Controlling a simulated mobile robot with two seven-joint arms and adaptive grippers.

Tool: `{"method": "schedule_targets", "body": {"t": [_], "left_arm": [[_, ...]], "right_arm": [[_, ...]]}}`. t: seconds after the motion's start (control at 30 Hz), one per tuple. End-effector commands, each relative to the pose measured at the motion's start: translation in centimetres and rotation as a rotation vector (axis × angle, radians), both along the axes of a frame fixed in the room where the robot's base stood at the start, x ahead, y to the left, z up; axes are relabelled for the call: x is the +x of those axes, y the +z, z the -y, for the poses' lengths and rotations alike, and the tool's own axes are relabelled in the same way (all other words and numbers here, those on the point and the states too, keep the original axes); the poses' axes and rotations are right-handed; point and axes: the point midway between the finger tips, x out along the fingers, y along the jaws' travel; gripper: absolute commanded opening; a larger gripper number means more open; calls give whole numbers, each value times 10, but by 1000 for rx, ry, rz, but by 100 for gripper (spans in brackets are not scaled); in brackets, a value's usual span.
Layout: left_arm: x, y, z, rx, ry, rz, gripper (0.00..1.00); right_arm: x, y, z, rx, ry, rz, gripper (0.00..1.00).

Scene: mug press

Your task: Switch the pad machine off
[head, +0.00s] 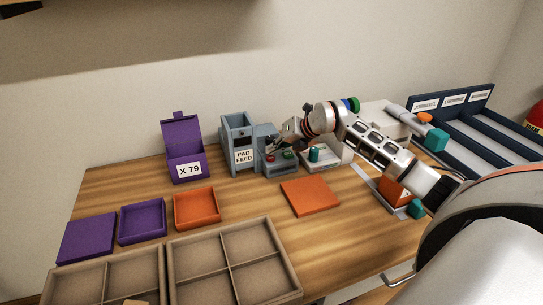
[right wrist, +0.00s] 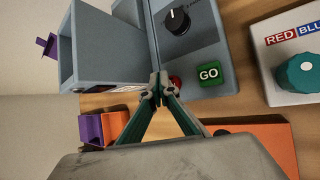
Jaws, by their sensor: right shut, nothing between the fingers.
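The pad machine (head: 238,145) is a grey-blue box with a PAD FEED label, at the back of the table. Its control panel (head: 277,164) also shows in the right wrist view (right wrist: 212,55), with a black knob (right wrist: 177,20), a green GO button (right wrist: 208,73) and a red button (right wrist: 176,82). My right gripper (right wrist: 158,88) is shut and empty, its fingertips over the panel's edge right beside the red button, partly hiding it. I cannot tell whether they touch it. In the head view the right gripper (head: 274,146) is small over the panel. My left gripper is out of view.
A white box with a teal knob (right wrist: 301,73) and a RED BLUE label stands right of the panel. An orange mat (head: 310,196) lies in front. A purple X 79 holder (head: 186,150) stands left; divided trays (head: 290,278) lie in the foreground.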

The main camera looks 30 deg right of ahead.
Motion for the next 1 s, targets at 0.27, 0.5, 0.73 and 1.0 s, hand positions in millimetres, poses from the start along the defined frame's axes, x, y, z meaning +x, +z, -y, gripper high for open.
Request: {"method": "schedule_targets", "body": {"t": [0.27,0.5,0.73,1.0], "left_arm": [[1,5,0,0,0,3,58],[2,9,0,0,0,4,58],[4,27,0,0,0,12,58],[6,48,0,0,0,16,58]], "right_arm": [[0,4,0,0,0,0,0],[0,10,0,-1,0,1,0],[0,30,0,-1,0,1,0],[0,54,1,-2,0,1,0]]}}
